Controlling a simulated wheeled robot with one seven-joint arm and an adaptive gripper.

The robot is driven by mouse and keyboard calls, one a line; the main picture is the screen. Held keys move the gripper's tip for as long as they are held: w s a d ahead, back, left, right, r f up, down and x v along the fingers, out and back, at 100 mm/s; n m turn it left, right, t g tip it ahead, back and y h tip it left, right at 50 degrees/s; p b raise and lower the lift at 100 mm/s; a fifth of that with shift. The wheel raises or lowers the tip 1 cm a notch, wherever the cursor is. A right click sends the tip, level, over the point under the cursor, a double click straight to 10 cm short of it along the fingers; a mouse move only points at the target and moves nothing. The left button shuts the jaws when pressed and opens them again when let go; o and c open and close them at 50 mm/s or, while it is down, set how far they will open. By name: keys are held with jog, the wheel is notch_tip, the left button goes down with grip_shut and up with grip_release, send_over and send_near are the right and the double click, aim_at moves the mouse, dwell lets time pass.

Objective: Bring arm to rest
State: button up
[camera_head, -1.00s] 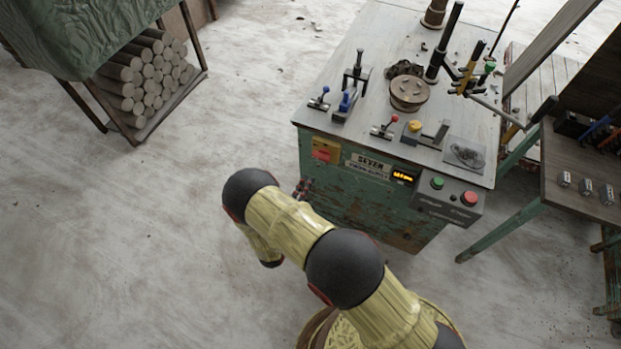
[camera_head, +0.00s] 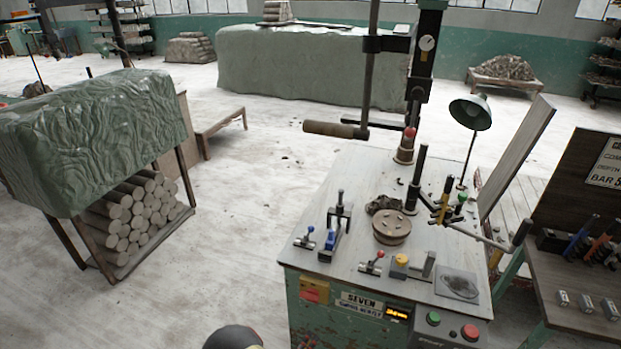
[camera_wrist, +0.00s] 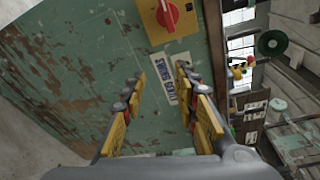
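My gripper (camera_wrist: 160,73) shows in the wrist view with its two yellow and grey fingers apart and nothing between them. It faces the worn green front of the machine cabinet (camera_wrist: 75,75), whose name plate (camera_wrist: 162,78) appears beyond the fingertips. Whether the fingertips touch the cabinet is hard to tell, but a gap seems to remain. In the head view only a dark, rounded joint of my arm shows at the bottom edge, just left of the cabinet; the gripper itself is out of that view.
The machine's grey worktop (camera_head: 330,265) carries levers, a round clay-coloured disc (camera_head: 391,228), and a tall column (camera_head: 420,70). A tool bench (camera_head: 590,325) stands close on the right. A draped rack of logs (camera_head: 90,140) stands left. Pale floor (camera_head: 200,270) lies open between rack and machine.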

jog(key=s+d+r+m+g+h, duration=0.35)
jog(key=s+d+m+g, duration=0.3)
jog(key=d+m, duration=0.3)
jog(key=s+d+r+m+g, duration=0.3)
jog(key=s+r+m+g, duration=0.5)
jog(key=r+m, duration=0.5)
jog(key=s+r+m+y, duration=0.3)
jog(key=r+m+y, duration=0.2)
jog(key=r+m, duration=0.3)
jog(key=s+r+m+y, duration=0.3)
jog(key=r+m+y, duration=0.2)
jog(key=r+m, duration=0.3)
jog(key=s+d+r+m+t, duration=0.1)
jog(key=d+r+m+t, duration=0.1)
jog(key=r, duration=0.5)
jog(key=s+d+r+m+t+y, duration=0.1)
jog(key=d+r+m+t, duration=0.2)
jog(key=r, duration=0.5)
jog(key=d+m, duration=0.1)
jog(key=d, duration=0.1)
jog(key=shift+s+d, duration=0.2)
jog(key=shift+d, duration=0.15)
